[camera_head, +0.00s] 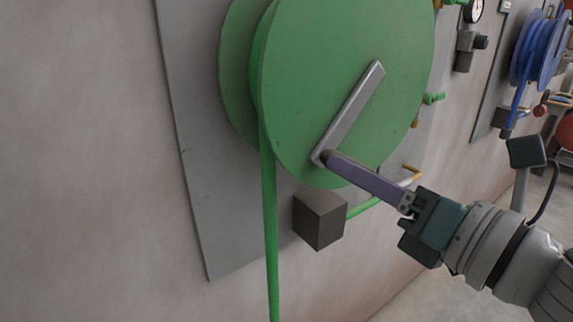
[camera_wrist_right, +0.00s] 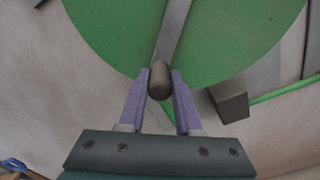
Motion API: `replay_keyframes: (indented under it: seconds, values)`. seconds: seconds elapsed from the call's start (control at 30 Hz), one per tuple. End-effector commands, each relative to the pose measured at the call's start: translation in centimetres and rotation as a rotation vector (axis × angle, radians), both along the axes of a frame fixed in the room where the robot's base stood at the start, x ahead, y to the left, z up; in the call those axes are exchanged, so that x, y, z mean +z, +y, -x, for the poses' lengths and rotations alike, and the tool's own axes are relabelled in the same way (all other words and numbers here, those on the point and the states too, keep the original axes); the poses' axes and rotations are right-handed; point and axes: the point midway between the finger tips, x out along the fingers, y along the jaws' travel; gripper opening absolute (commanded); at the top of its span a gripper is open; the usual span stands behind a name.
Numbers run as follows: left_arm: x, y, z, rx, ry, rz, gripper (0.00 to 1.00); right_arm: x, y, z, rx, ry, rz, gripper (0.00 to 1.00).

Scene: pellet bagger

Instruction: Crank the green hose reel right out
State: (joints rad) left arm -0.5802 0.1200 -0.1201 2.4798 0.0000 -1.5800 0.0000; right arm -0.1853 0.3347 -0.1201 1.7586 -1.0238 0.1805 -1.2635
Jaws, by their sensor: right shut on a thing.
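The green hose reel (camera_head: 340,85) is mounted on a grey wall plate, and its round face fills the top of the head view. A grey crank arm (camera_head: 350,110) slants across the face, with its outer end at the lower left. My right gripper (camera_head: 328,158) is shut on the dark crank handle at that end. The crank handle (camera_wrist_right: 159,80) shows between the two purple fingers in the right wrist view. Green hose (camera_head: 269,230) hangs straight down from the reel's left side and leaves the picture at the bottom. My left gripper is not in view.
A dark box (camera_head: 320,219) sticks out from the plate just below the reel, close to my right gripper. A blue hose reel (camera_head: 538,48) hangs farther along the wall at right.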

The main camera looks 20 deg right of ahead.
Motion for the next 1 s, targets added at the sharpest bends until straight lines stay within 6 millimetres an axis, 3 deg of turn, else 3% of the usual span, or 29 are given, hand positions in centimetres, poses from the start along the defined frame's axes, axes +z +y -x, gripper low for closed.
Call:
replay_keyframes:
  seconds: [0.63, 0.67, 0.9, 1.0]
  values:
    - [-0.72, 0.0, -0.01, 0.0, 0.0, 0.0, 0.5, -0.31, -0.56, -0.21, -0.002, -0.02, 0.051, 0.0]
    - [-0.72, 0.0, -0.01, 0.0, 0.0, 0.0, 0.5, -0.3, -0.56, -0.21, -0.002, -0.02, 0.051, 0.33]
    - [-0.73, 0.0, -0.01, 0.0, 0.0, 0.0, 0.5, -0.33, -0.52, -0.19, -0.001, -0.019, 0.051, 0.6]
    - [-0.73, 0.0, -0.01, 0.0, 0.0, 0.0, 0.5, -0.35, -0.5, -0.18, -0.001, -0.019, 0.05, 0.62]
